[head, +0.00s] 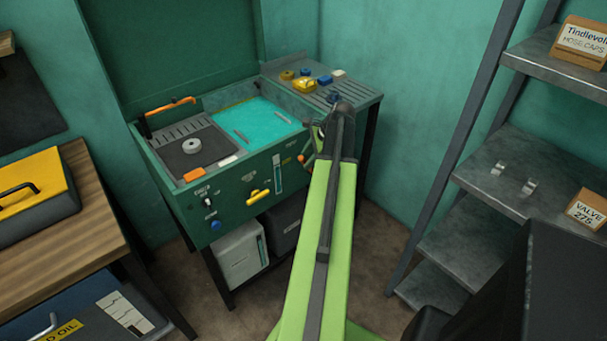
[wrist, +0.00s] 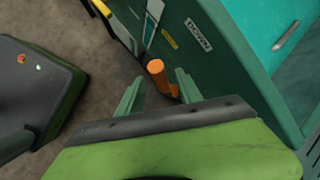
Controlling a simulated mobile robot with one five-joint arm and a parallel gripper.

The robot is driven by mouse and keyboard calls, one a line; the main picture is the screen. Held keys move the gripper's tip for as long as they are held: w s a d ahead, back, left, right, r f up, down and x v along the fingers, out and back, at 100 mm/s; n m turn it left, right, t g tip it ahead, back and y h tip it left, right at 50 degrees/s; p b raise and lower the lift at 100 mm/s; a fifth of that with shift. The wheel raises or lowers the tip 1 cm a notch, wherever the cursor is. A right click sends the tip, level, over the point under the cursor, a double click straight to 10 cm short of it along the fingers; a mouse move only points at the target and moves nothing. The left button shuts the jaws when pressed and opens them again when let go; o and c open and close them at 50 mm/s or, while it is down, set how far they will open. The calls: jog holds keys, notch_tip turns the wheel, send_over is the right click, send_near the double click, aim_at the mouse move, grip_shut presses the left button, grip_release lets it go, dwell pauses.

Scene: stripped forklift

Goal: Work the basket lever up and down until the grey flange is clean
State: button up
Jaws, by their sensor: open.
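The basket lever, with an orange grip (head: 301,158), is at the right end of the washer's green front panel. In the wrist view its orange grip (wrist: 156,68) shows beyond and between my fingertips, beside a label that seems to read DOWN. My gripper (wrist: 158,88) is open, with no visible contact with the lever. In the head view my own arm hides most of the gripper. The grey flange (head: 191,146), a ring, lies on the dark surface at the washer's left. I cannot tell how clean it is.
Turquoise liquid (head: 256,118) fills the washer's right side. A yellow handle (head: 258,196) and a blue knob (head: 215,225) are on its front. A side shelf (head: 355,92) holds small yellow and blue parts. Metal shelving (head: 510,165) stands right, a wooden bench (head: 85,215) left.

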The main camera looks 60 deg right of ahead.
aim_at(304, 162)
jog(key=shift+b+x, duration=0.8)
jog(key=shift+x, duration=0.75)
grip_shut()
